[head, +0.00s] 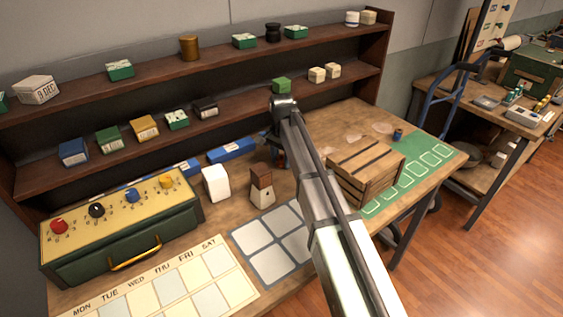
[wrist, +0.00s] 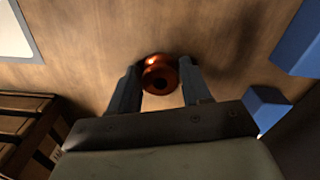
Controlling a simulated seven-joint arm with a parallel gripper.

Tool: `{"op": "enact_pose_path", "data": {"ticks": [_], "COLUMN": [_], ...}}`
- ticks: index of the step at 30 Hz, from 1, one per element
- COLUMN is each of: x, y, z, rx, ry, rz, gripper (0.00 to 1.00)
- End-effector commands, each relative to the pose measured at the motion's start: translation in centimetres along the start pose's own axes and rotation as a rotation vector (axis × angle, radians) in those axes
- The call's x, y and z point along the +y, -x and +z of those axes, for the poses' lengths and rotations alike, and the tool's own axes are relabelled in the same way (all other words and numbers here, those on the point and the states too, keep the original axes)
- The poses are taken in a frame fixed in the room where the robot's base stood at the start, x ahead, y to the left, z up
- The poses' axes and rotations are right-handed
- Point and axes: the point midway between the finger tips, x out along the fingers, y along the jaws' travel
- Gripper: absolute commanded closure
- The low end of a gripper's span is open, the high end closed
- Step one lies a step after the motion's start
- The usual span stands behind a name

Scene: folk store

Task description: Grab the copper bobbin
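In the head view my gripper (head: 279,158) is low over the bench near the shelf, mostly hidden by my arm. I cannot make out the bobbin clearly there.
A wooden crate (head: 363,178) stands right of my arm and shows in the wrist view (wrist: 22,125). Blue boxes (head: 232,149) lie left of the gripper, near the shelf (head: 232,102). A small wooden birdhouse-like block (head: 262,190) and white block (head: 216,184) stand nearby.

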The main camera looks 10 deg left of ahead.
Motion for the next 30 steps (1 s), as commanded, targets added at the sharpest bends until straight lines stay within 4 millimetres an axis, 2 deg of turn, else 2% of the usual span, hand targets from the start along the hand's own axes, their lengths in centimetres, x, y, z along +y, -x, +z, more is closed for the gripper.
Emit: {"op": "enact_pose_path", "data": {"ticks": [1, 11, 18, 22, 30], "x": [0.0, 0.0, 0.0, 0.0, -0.1], "y": [0.0, 0.0, 0.1, 0.7, 4.9], "z": [0.0, 0.0, 0.0, 0.0, -0.1], "rx": [0.0, 0.0, 0.0, 0.0, 0.001], "ry": [0.0, 0.0, 0.0, 0.0, 0.0], "rz": [0.0, 0.0, 0.0, 0.0, -0.001], "gripper": [0.57, 0.89, 0.9, 0.9, 0.9]}}
